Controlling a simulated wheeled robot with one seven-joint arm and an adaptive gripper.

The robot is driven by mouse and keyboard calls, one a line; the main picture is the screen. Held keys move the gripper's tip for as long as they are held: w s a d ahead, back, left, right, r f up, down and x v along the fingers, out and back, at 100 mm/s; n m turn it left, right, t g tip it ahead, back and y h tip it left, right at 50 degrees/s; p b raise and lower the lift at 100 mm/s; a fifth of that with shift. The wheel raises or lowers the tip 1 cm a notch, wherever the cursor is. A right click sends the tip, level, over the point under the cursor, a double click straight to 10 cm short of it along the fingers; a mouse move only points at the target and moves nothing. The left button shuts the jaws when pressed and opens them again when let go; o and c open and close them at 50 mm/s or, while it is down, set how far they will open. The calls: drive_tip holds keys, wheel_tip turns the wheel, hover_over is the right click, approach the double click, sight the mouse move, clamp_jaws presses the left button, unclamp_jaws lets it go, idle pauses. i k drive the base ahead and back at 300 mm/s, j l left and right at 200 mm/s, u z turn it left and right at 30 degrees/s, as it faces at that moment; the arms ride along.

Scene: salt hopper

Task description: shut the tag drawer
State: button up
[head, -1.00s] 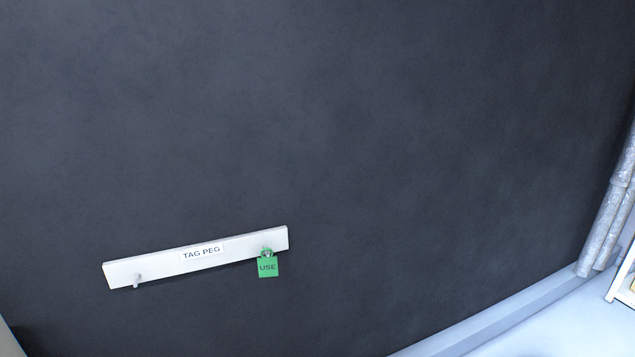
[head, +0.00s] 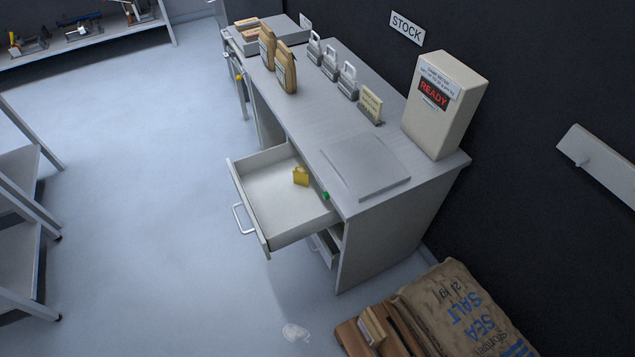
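A pale grey drawer (head: 262,243) stands pulled far out from the near end of the desk, with a bar handle (head: 240,219) on its front. A yellow tag (head: 300,176) lies inside it towards the back. A small green spot (head: 326,195) shows by the drawer's right rear, under the desktop edge. I cannot read a label on the drawer. Below it, a second drawer (head: 326,248) also shows partly out. My gripper is not in view.
The desk (head: 372,243) carries brown packets (head: 286,68), several metal weights, and a READY box (head: 442,104). Grey racks (head: 22,235) stand left. Floor before the drawer is mostly clear; a small pale item (head: 295,332) lies nearer.

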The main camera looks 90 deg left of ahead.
sight(282, 212)
drive_tip(key=u, duration=3.55)
drive_tip(key=i+u, duration=0.3)
drive_tip(key=i, duration=0.6)
